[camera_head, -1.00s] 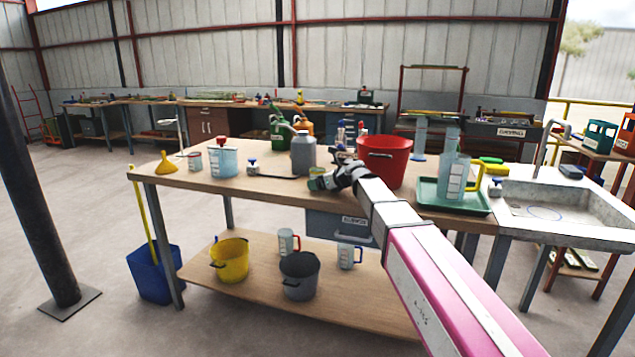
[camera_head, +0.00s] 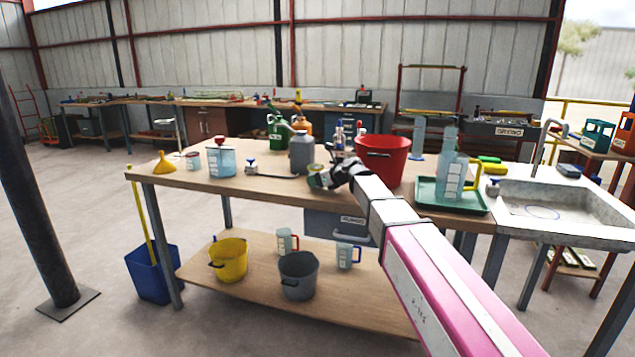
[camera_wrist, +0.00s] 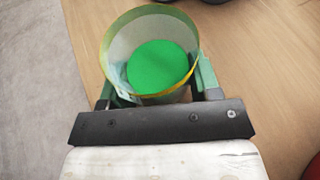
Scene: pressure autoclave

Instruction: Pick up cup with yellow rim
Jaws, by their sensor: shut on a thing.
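The cup with the yellow rim (camera_wrist: 183,84) is in the wrist view, upright with its open top toward the camera and green showing inside. My gripper (camera_wrist: 152,90) is shut on it, with a green finger on each side of the cup. In the head view the cup (camera_head: 317,168) is small, just above my gripper (camera_head: 314,180) over the workbench. Whether the cup touches the bench top is hard to tell.
On the workbench (camera_head: 280,187), a grey can (camera_head: 302,152) stands behind the cup and a red bucket (camera_head: 383,158) to its right. A yellow funnel (camera_head: 164,166) stands at the left end.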

